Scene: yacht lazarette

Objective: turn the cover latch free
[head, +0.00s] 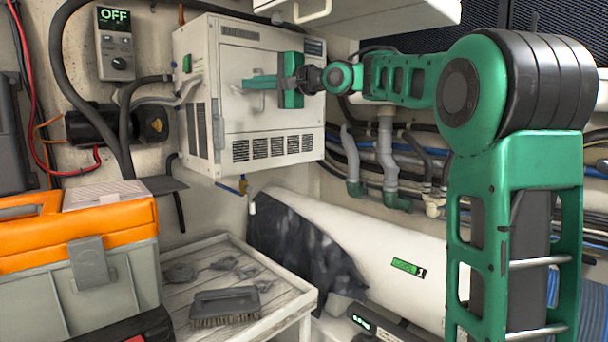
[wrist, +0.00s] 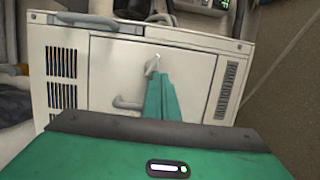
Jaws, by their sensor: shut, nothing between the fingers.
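The cover (head: 232,118) is a cream panel on the front of the wall-mounted box. It looks closed. In the wrist view the cover (wrist: 195,72) carries a small pale latch lever (wrist: 152,66) near its middle. A grey bar handle (wrist: 126,103) is beside it. My gripper (head: 250,83) is in front of the cover with its green fingers together and nothing held. In the wrist view the fingertips (wrist: 160,77) are right at the latch. They overlap part of it, and I cannot tell whether they touch.
A control unit reading OFF (head: 115,43) hangs left of the box, with hoses nearby. An orange-lidded toolbox (head: 85,255) stands at lower left. A bench (head: 225,250) holds a brush (head: 224,306) and small parts. Pipes (head: 385,150) run along the right wall.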

